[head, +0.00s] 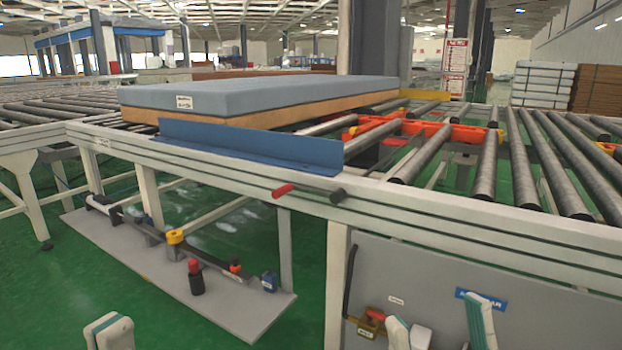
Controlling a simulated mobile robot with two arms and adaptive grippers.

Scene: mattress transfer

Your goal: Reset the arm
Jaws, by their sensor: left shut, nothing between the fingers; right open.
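My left gripper (109,332) shows only its pale fingertips at the bottom left edge. It is shut with nothing in it, above the green floor in the picture. My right gripper (440,326) is at the bottom right, its two pale, green-edged fingers spread apart with nothing held between them. It appears in front of the grey panel below the conveyor. The rest of both arms is out of view. A thick grey-blue mattress (260,93) with a tan lower layer lies flat on the conveyor, well beyond both grippers.
A roller conveyor (230,178) with a pale frame crosses the view. A blue angled guard (250,146) and a red-tipped lever (308,193) are on its near side. A low shelf (240,318) holds a bottle and fittings. Green floor (60,300) is open at lower left.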

